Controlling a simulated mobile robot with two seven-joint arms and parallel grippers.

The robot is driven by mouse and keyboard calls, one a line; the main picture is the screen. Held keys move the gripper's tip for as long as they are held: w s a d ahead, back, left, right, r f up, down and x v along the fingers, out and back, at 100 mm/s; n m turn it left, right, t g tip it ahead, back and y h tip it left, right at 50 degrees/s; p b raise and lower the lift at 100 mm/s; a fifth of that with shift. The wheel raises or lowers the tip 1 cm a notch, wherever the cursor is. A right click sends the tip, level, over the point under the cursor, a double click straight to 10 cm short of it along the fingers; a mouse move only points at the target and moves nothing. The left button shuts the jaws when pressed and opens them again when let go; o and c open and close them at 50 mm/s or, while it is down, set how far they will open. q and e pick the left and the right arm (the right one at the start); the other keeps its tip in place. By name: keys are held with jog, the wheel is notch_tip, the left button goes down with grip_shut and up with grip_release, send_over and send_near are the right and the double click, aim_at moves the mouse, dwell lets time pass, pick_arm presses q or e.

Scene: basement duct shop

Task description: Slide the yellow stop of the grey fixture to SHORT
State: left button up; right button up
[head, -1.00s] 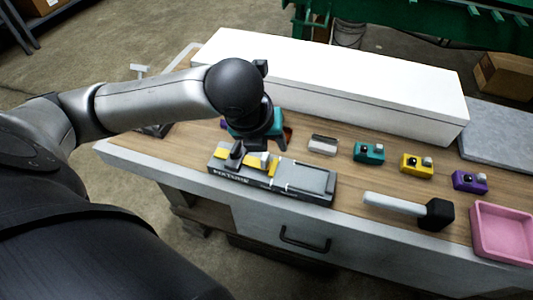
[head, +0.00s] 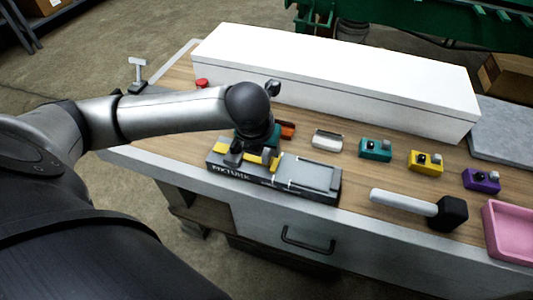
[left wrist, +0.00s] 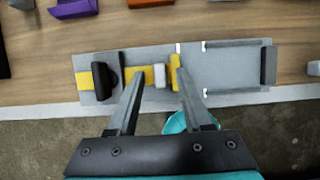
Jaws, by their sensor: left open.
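The grey fixture (head: 310,177) lies near the bench's front edge, with lettering on its front side. In the left wrist view its plate (left wrist: 225,75) carries a black block (left wrist: 103,80) at the left, a yellow strip and a pale block (left wrist: 160,74). The yellow stop (left wrist: 175,73) is a crosswise yellow piece right beside the pale block. My left gripper (left wrist: 161,76) is open over the fixture, its fingers on either side of the pale block and yellow stop. Contact cannot be told. In the head view the gripper (head: 250,155) partly hides these parts. I cannot read a SHORT mark.
A long white box (head: 330,80) stands behind. Teal (head: 375,149), yellow (head: 425,160) and purple (head: 481,179) blocks line the bench's right half. A black-headed mallet (head: 420,205) and pink tray (head: 510,235) lie at the front right.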

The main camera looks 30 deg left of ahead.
pick_arm(q)
jog(key=shift+x, duration=1.1)
grip_shut()
dwell(0.7)
